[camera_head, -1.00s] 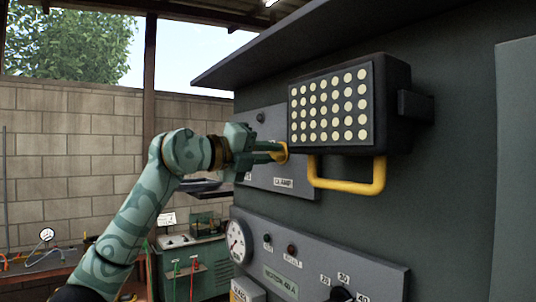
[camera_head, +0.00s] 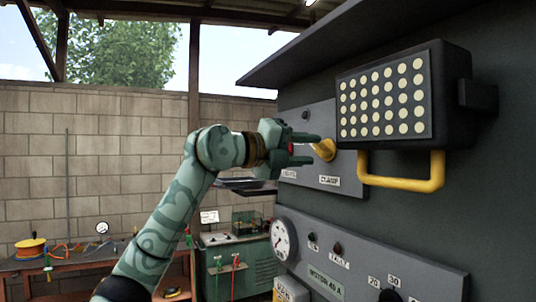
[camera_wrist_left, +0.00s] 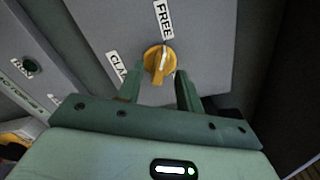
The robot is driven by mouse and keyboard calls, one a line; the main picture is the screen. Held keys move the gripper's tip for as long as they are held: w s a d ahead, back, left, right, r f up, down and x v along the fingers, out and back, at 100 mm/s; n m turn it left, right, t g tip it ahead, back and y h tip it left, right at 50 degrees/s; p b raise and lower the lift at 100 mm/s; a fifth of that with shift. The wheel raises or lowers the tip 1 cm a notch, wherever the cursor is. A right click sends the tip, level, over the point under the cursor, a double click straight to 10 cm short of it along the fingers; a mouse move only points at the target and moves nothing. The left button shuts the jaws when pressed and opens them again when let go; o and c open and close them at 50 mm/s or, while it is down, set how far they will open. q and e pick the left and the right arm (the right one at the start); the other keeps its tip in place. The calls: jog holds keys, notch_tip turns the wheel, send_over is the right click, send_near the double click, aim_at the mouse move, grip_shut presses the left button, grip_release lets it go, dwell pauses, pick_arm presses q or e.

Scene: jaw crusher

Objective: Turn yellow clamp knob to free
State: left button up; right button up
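The yellow clamp knob (camera_head: 325,149) sits on the grey panel (camera_head: 318,117), left of the dotted box. In the left wrist view the knob (camera_wrist_left: 158,62) shows face on, its white mark pointing up toward the FREE label (camera_wrist_left: 163,20). My right gripper is not in view.
A dark box with a dotted face (camera_head: 384,103) and a yellow handle (camera_head: 400,184) juts out right of the knob. A gauge (camera_head: 284,239) and the motor panel (camera_head: 345,258) are below. A green cabinet (camera_head: 236,262) and a workbench (camera_head: 62,262) stand at the back left.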

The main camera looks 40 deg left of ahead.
pick_arm(q)
jog(key=b+v, duration=0.3)
jog(key=v, duration=1.1)
jog(key=shift+w+f, duration=0.1)
jog(key=shift+w, duration=0.05)
